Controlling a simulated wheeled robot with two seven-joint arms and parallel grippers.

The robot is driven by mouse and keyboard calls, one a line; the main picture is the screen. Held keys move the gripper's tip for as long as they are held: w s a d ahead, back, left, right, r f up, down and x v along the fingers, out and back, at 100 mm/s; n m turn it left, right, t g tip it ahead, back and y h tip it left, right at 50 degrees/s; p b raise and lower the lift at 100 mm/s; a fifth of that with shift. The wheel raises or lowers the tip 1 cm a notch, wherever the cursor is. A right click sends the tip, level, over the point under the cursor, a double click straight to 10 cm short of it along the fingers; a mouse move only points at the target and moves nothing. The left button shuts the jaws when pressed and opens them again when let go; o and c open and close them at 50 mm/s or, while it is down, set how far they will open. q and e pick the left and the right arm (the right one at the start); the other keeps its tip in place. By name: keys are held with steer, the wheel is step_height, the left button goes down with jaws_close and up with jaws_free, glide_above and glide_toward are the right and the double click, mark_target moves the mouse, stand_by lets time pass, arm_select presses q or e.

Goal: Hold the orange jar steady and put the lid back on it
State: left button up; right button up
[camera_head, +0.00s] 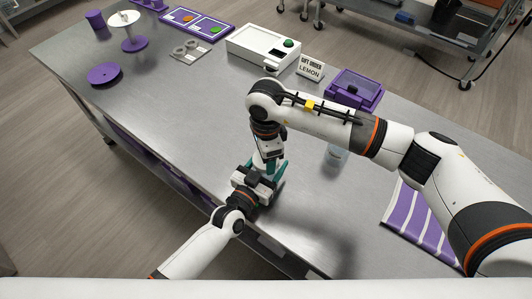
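My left gripper (270,176) reaches in from the lower left near the table's front edge, its teal fingers partly visible. My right gripper (268,158) points down from above at the same spot, so the two grippers overlap in the picture. I cannot make out the orange jar or its lid. Anything between the grippers is hidden by them, and I cannot tell whether either one is shut on something.
A pale clear container (335,158) is partly under my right arm. A purple striped cloth (418,222) lies right. The left middle is clear.

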steer(key=m, duration=0.3)
steer(key=o, duration=1.1)
steer(key=shift+r, duration=2.25)
steer(key=shift+c, duration=0.5)
